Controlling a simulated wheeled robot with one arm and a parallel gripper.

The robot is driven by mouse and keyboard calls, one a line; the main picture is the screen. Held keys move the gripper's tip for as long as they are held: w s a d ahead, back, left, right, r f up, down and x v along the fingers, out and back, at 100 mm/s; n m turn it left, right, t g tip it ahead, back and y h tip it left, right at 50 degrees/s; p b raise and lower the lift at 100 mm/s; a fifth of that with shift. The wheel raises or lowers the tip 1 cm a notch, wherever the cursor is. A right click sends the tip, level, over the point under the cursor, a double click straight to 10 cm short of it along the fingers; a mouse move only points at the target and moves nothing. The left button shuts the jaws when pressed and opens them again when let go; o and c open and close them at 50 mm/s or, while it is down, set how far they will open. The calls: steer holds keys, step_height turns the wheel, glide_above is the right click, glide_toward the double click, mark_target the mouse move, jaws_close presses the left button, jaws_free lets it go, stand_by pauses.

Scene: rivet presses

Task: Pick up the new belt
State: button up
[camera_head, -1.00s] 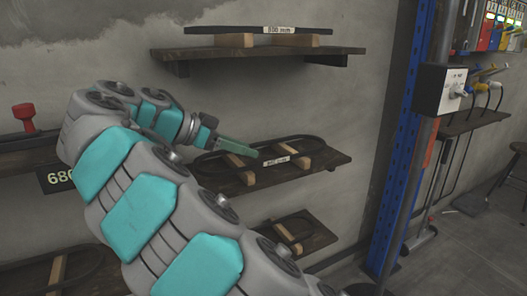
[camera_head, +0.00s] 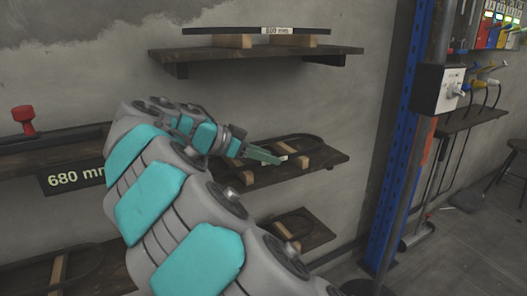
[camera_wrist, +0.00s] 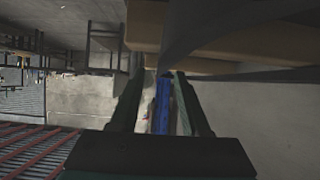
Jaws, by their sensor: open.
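Several dark belts lie on wall shelves; I cannot tell from looks alone which is the new one. The belt on the middle shelf (camera_head: 310,139) rests on wooden blocks, its white label partly hidden by my gripper. My gripper (camera_head: 277,159) reaches to this belt at its label, partly in front of it. In the wrist view my gripper's two green fingers (camera_wrist: 158,76) are apart, with nothing clearly between them. A dark belt band (camera_wrist: 225,35) runs close beyond the fingertips, against a pale wooden block (camera_wrist: 146,25). I cannot tell whether the fingers touch it.
The upper shelf (camera_head: 260,52) holds a labelled belt on blocks. A small lower shelf (camera_head: 310,236) holds another. A blue post (camera_head: 400,140) stands at the right.

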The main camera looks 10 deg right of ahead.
steer(key=shift+c, duration=0.3)
jaws_close()
stand_by(0.3)
